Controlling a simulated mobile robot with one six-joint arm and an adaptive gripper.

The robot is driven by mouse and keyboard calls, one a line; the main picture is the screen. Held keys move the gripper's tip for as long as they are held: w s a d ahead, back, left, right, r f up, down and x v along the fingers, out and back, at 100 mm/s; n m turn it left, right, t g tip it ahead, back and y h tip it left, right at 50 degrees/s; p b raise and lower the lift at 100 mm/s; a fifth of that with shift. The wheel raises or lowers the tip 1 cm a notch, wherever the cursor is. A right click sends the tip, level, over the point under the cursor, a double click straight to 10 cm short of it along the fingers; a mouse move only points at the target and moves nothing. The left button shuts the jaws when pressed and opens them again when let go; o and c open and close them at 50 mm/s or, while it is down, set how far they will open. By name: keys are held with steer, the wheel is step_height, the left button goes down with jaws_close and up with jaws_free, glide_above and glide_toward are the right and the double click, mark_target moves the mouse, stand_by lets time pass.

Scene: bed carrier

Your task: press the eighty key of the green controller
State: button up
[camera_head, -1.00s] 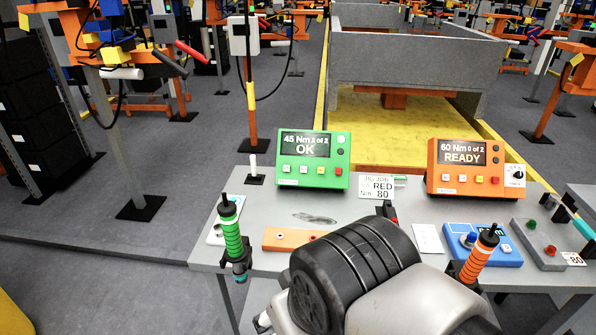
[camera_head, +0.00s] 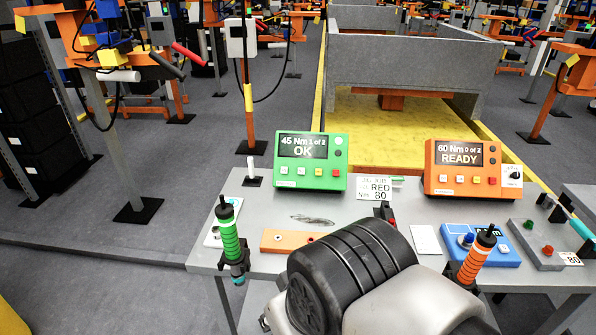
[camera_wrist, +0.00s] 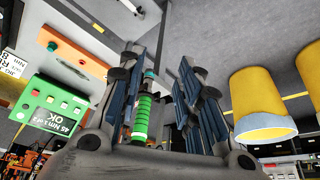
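The green controller (camera_head: 311,160) stands on the grey bench left of centre. Its dark display reads 45 Nm and OK, with a row of small keys (camera_head: 301,171) below, the rightmost red; the key labels are too small to read. It also shows upside down at the left of the wrist view (camera_wrist: 42,104). My gripper (camera_wrist: 158,70) has its two dark, blue-padded fingers apart with nothing held between them. A green-handled screwdriver (camera_wrist: 142,115) shows between the fingers, beyond them. In the head view my arm hides most of my gripper.
An orange controller (camera_head: 463,166) reading 60 Nm READY stands right of the green one. A card (camera_head: 374,190) reading RED 80 lies between them. The green screwdriver (camera_head: 229,237) and an orange one (camera_head: 477,258) stand at the bench front. A blue box (camera_head: 500,252) sits at right.

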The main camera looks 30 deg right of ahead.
jaws_close()
stand_by(1.4)
